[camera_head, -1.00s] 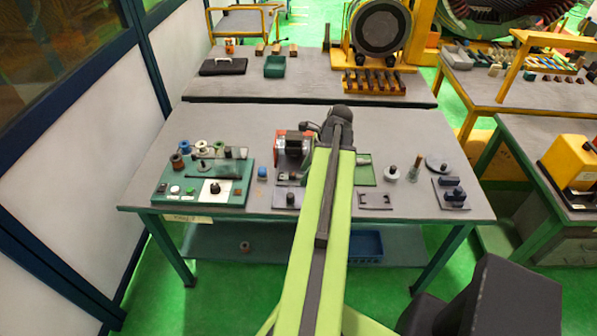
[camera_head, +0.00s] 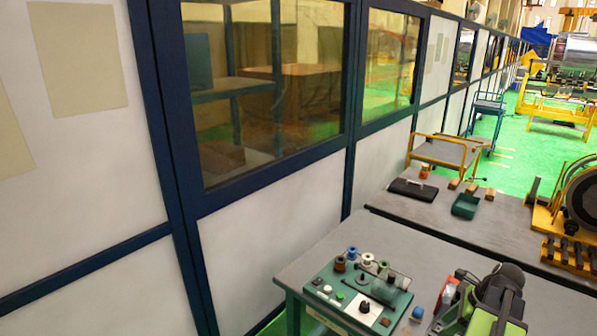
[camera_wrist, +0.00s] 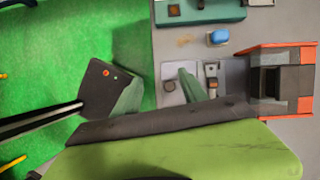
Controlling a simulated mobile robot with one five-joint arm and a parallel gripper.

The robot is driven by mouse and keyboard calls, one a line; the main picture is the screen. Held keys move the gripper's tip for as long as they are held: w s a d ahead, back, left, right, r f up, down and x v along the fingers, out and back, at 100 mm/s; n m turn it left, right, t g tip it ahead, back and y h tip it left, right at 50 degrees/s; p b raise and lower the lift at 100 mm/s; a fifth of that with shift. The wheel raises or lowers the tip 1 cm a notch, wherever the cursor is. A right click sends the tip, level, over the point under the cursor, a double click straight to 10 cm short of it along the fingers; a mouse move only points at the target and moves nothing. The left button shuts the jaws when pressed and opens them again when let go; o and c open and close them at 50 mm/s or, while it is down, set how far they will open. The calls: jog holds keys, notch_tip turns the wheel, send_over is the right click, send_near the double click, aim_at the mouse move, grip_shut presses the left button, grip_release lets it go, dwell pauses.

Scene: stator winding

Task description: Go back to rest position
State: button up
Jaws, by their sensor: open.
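An orange and black device (camera_wrist: 283,82) stands to the right of the fingers. In the head view the end of my lime green arm (camera_head: 495,303) shows at the bottom right over the table. My fingers cannot be made out there.
A teal board (camera_head: 322,293) with spools and knobs is on the front table (camera_head: 290,268). A rear table holds a black case (camera_head: 411,188) and a green bin (camera_head: 466,205). A windowed wall (camera_head: 275,245) stands close on the left. Green floor (camera_wrist: 60,60) shows left in the wrist view.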

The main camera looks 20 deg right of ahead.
jog(key=w+a+f+n+g+b, duration=0.1)
jog(key=w+a+f+n, duration=0.1)
jog(key=w+a, duration=0.5)
jog(key=w+a+f+n+g+b, duration=0.1)
jog(key=w+a+n, duration=0.25)
jog(key=a, duration=0.65)
jog(key=w+a+f+n+b, duration=0.2)
jog(key=w+a, duration=0.4)
jog(key=a, duration=0.2)
jog(key=w+a+f+n+g+h+b, duration=0.1)
jog(key=a+f+n+h+b, duration=0.1)
jog(key=a+n, duration=1.7)
jog(key=shift+a+f+n+g+h, duration=0.3)
jog(key=shift+a+f+n+h, duration=0.1)
jog(key=shift+f+n, duration=0.5)
jog(key=shift+r, duration=0.1)
